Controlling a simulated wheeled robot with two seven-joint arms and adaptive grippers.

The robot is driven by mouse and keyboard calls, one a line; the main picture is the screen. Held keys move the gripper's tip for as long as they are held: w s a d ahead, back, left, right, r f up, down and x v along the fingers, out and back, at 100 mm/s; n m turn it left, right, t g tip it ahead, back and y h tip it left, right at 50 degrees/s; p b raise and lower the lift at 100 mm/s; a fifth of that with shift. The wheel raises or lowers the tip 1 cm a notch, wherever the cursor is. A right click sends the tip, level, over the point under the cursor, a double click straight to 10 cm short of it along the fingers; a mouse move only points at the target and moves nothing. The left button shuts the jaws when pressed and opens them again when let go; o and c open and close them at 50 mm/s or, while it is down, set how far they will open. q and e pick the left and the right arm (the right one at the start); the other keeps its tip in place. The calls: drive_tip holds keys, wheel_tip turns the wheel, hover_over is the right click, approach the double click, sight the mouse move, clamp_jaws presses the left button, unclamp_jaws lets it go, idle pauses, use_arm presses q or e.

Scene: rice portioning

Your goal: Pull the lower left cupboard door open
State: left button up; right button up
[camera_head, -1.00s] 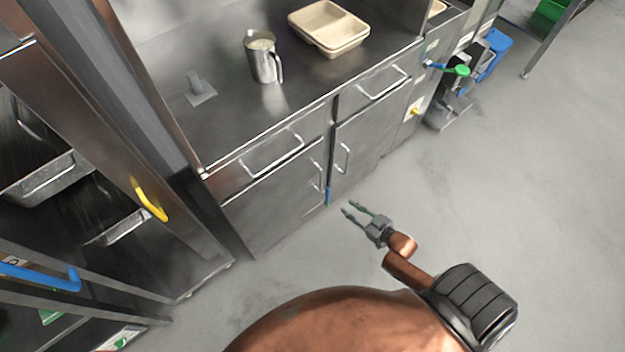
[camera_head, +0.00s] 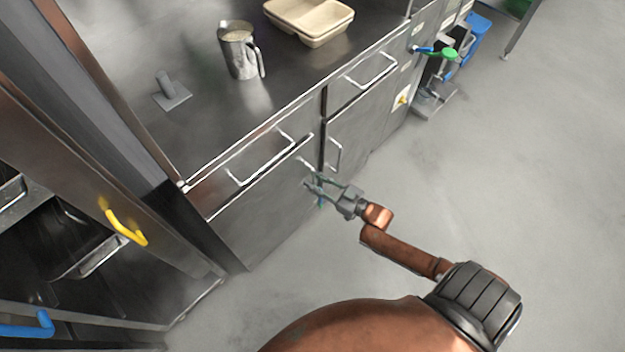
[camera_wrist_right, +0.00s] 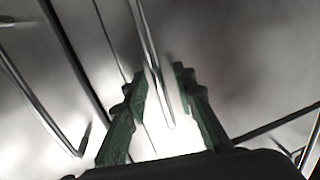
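The lower left cupboard door (camera_head: 258,217) is a flat steel panel under the counter and looks shut. Its upright bar handle (camera_head: 304,164) is near its right edge, partly hidden behind my right gripper (camera_head: 312,184). In the right wrist view the handle (camera_wrist_right: 155,75) runs between the two green fingers of my right gripper (camera_wrist_right: 160,70). The fingers are open on either side of it, with gaps visible. My left gripper is not in view.
A drawer with a bar handle (camera_head: 262,158) is above the door. The right cupboard door's handle (camera_head: 335,154) is close by. A metal jug (camera_head: 238,55) and beige trays (camera_head: 310,22) stand on the counter. A rack with a yellow handle (camera_head: 126,228) is at left. Floor at right is clear.

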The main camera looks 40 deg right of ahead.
drive_tip(key=shift+w, duration=0.1)
drive_tip(key=shift+c, duration=0.4)
clamp_jaws()
idle(0.3)
